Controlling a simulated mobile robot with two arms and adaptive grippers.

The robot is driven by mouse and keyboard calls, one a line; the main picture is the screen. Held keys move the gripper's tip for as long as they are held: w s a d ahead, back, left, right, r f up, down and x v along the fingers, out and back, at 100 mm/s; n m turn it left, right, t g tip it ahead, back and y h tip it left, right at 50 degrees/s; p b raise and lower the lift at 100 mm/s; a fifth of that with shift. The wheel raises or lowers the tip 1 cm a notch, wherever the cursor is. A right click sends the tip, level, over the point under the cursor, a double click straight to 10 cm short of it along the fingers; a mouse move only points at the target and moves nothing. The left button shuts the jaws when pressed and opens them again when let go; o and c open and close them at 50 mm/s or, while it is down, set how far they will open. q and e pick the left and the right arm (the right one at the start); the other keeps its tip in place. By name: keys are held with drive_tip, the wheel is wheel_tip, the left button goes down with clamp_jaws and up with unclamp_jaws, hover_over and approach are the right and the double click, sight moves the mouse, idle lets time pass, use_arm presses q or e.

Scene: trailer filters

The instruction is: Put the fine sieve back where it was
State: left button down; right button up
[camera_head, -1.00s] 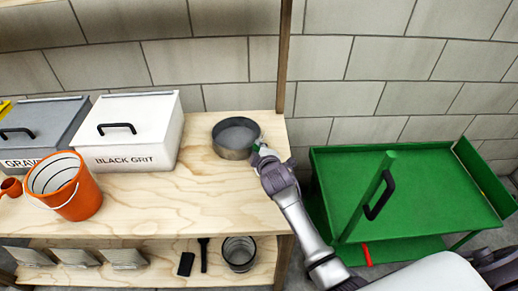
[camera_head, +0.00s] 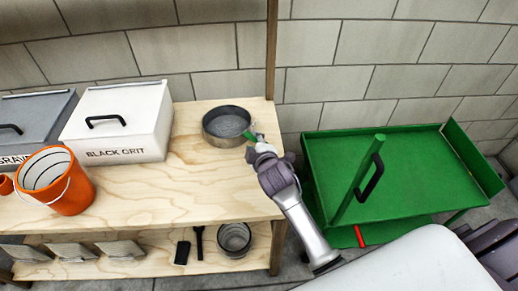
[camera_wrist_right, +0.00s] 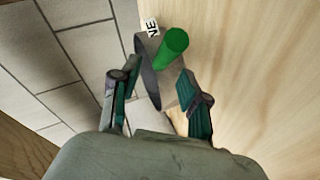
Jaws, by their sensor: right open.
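The fine sieve (camera_head: 225,132) is a round grey metal pan with a short green handle (camera_head: 250,136). It sits on the wooden bench top near its right end. My right gripper (camera_head: 254,142) is at the sieve's handle side. In the right wrist view my right gripper (camera_wrist_right: 155,95) is open. The green handle (camera_wrist_right: 172,46) lies just past its fingertips, and the sieve's rim (camera_wrist_right: 148,75) shows between the fingers. A white tag (camera_wrist_right: 147,22) reading "NE" is partly cut off. I cannot tell whether a finger touches the sieve. My left gripper is not in view.
A white BLACK GRIT bin (camera_head: 120,122), a grey bin (camera_head: 30,128) and an orange bucket (camera_head: 62,190) stand on the bench (camera_head: 185,195). A mesh container (camera_head: 234,238) and scoops are on the lower shelf. A green cart (camera_head: 410,165) stands right of the bench.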

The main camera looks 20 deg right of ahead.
drive_tip(key=v, duration=0.6)
drive_tip(key=shift+s+r, duration=0.15)
drive_tip(key=shift+s, duration=0.1)
